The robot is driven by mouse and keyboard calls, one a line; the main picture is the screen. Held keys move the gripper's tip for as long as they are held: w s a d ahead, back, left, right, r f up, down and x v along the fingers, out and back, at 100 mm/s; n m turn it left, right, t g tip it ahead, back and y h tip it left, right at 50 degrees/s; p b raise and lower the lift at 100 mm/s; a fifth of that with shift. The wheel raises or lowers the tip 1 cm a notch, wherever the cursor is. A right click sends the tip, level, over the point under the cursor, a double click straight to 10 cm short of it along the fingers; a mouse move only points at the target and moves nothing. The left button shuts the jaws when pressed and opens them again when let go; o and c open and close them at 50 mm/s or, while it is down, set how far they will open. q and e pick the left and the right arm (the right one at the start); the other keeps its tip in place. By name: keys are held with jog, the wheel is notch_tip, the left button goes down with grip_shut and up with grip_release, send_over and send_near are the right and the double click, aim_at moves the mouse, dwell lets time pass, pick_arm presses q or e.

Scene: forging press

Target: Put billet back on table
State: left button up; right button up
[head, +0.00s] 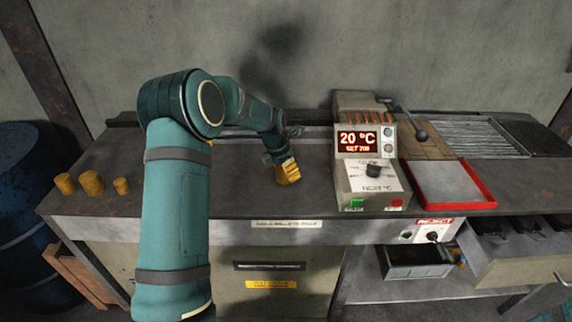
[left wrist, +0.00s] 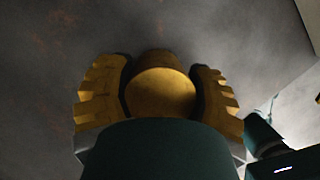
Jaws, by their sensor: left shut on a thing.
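My left gripper (head: 288,172) is over the middle of the table, left of the heater box. In the left wrist view its yellow fingers (left wrist: 160,95) are shut on a brass-coloured round billet (left wrist: 160,92), one finger on each side. The head view does not clearly show the billet in the fingers, and I cannot tell whether it touches the table. Three other billets (head: 92,183) stand upright at the left end of the dark table (head: 230,190). My right gripper is not in view.
The heater box (head: 375,180) reads 20 °C and stands right of my gripper. A red-rimmed tray (head: 490,203) lies further right, above a REJECT label. An open drawer (head: 520,262) juts out at the lower right. The tabletop between the billets and the heater is clear apart from my arm.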

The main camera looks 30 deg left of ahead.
pick_arm(q)
jog(key=shift+r, duration=0.25)
jog(key=shift+f, duration=0.2)
jog(key=o, duration=1.4)
jog(key=shift+c, duration=0.2)
jog(key=p+v, duration=0.2)
jog(key=v, duration=1)
